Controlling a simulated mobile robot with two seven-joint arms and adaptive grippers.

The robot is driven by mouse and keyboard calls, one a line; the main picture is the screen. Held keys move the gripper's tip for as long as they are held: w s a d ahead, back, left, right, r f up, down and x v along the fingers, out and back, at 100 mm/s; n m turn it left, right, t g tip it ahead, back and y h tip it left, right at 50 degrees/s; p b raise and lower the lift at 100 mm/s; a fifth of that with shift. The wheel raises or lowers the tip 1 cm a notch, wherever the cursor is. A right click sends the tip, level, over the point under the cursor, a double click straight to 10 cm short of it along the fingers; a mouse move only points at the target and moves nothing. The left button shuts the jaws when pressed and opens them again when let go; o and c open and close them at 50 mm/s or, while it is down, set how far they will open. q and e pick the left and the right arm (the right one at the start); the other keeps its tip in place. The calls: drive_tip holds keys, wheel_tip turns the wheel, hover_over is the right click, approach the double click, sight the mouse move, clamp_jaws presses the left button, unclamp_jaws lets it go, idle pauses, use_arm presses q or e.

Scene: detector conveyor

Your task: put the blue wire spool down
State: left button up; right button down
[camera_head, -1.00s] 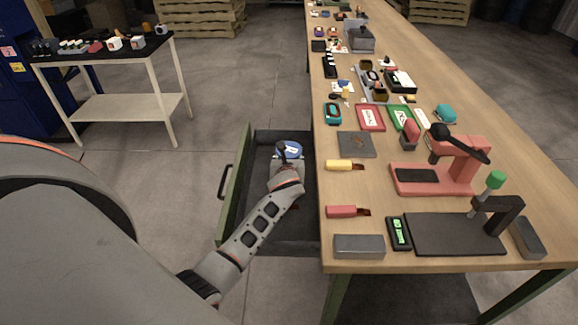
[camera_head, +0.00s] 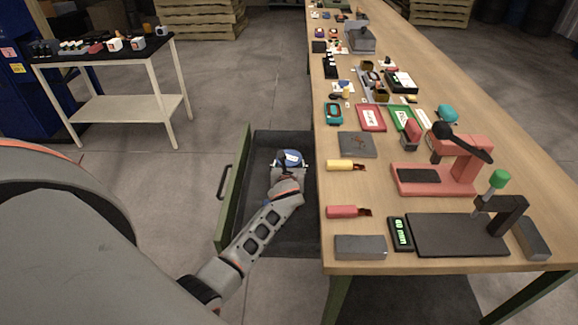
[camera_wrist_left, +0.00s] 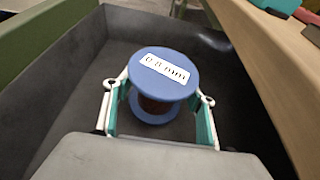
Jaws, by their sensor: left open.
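The blue wire spool (camera_wrist_left: 165,75) stands upright on the dark floor of the open drawer in the left wrist view. It has a white label reading 0.8 mm and dark wire between its flanges. It also shows in the head view (camera_head: 290,157). My left gripper (camera_wrist_left: 159,105) is open, with one finger on each side of the spool. I cannot tell whether the fingers touch it. In the head view my left gripper (camera_head: 289,166) reaches down into the drawer (camera_head: 242,205). My right gripper is not in view.
The wooden workbench (camera_head: 385,190) is right beside the drawer. On its near part are a yellow-handled tool (camera_head: 341,165), a red-handled tool (camera_head: 343,211), a grey block (camera_head: 359,246) and a red press (camera_head: 455,165). A side table (camera_head: 110,60) stands at the left. The drawer floor around the spool is clear.

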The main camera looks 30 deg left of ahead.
use_arm(q)
drive_tip(key=shift+s+d+r, duration=0.25)
drive_tip(key=shift+s+r, duration=0.05)
drive_tip(key=shift+s, duration=0.05)
drive_tip(key=p+v, duration=0.2)
drive_tip(key=v, duration=0.9)
drive_tip(key=shift+s, duration=0.1)
